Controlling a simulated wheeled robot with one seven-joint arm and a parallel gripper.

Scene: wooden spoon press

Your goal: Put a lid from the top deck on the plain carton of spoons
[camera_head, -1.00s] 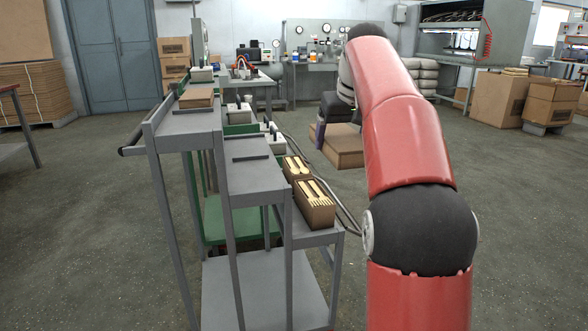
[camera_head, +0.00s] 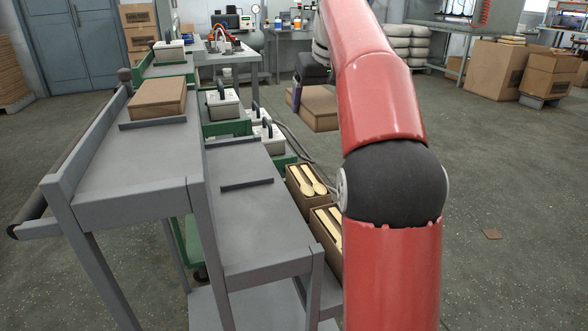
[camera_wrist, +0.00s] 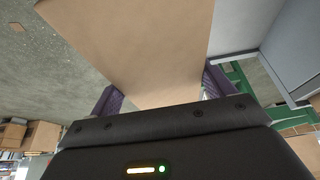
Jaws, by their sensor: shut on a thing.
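My gripper (camera_wrist: 162,92) is shut on a flat brown cardboard lid (camera_wrist: 140,40), which spans between its two purple fingers. In the head view the held lid (camera_head: 314,110) hangs beyond the cart, partly behind my red arm. Two open brown cartons with pale wooden spoons stand on the lower deck: a farther one (camera_head: 297,203) and a nearer one (camera_head: 321,236), the nearer partly hidden by my arm. Which carton is plain I cannot tell. More brown lids, or one thick lid (camera_head: 158,98), lie on the top deck (camera_head: 130,160), behind a dark strip.
The grey stepped cart has a bare middle deck (camera_head: 250,225) with a dark strip. A small brown piece (camera_head: 491,235) lies on the floor at right. The floor right of my arm is mostly clear.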

